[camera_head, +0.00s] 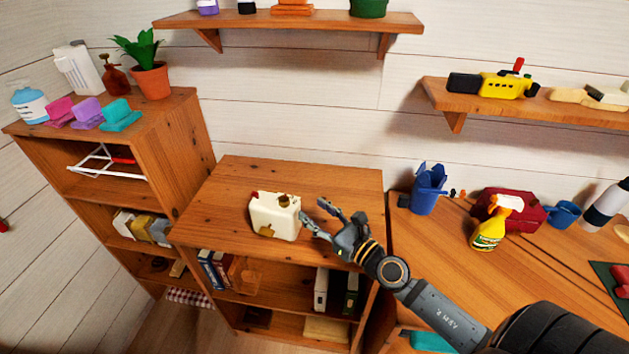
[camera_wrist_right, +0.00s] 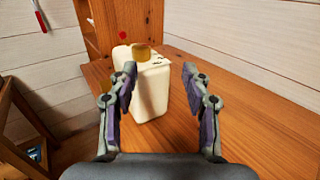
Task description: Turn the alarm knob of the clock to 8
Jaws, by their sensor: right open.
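The clock (camera_head: 275,220) is a cream box with a brass-coloured knob (camera_head: 284,200) and a small red part on top. It stands upright on the wooden cabinet top (camera_head: 240,180). My right gripper (camera_head: 325,220) is open and empty, just right of the clock in the head view. In the right wrist view the clock (camera_wrist_right: 152,90) stands beyond the open fingers (camera_wrist_right: 156,80), nearer the left finger, which overlaps its edge. The knob (camera_wrist_right: 140,52) shows on its top there. I cannot read any numbers on the dial. My left gripper is not in view.
A taller shelf (camera_head: 150,115) with a potted plant (camera_head: 148,70) stands at left. The desk at right holds a yellow spray bottle (camera_head: 490,225) and a blue bin (camera_head: 428,190). A wall shelf (camera_head: 300,20) hangs above. The cabinet top around the clock is clear.

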